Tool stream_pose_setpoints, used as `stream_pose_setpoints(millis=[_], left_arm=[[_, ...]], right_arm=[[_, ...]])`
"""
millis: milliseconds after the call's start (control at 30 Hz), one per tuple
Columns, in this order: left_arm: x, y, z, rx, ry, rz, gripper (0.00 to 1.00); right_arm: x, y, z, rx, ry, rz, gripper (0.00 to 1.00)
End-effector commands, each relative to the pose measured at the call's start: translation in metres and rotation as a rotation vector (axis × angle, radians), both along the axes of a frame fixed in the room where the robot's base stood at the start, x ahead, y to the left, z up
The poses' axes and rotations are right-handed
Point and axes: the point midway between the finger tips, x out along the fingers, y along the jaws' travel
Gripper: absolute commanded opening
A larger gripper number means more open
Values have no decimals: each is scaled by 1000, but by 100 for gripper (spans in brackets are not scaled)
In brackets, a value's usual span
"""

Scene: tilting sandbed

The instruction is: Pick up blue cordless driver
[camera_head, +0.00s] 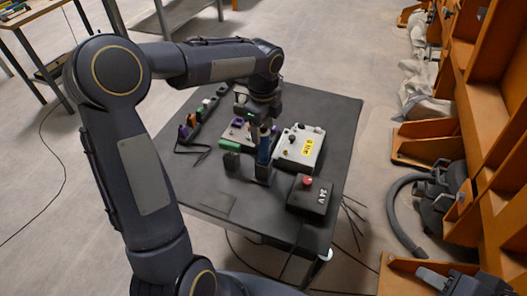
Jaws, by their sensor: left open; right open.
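The blue cordless driver (264,152) stands upright near the middle of the dark table, with a dark foot at its lower end. My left gripper (263,130) points down directly over its top. Its jaws are open, with the fingers close around the upper part of the driver. The gripper hides that upper part, and I cannot tell whether the fingers touch it.
On the table (228,204), a light control box (300,148) with a yellow label is close right of the driver. A black box with a red button (310,194) is in front. A green block (231,145) is to the left. Orange shelving (480,110) lines the right side.

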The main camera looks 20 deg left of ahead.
Motion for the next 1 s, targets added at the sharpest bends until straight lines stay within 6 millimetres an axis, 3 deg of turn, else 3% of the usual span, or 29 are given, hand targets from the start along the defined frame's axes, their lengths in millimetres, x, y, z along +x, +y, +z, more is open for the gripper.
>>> stream_pose_setpoints(millis=[200,500,900,1000], left_arm=[[0,-1,-31,-1,3,1,58],[0,-1,-36,-1,0,2,58],[0,-1,-36,-1,0,2,7],[1,-1,-35,-1,-2,2,7]], right_arm=[[0,0,4,0,0,0,42],[0,0,4,0,0,0,42],[0,0,4,0,0,0,42],[0,0,4,0,0,0,42]])
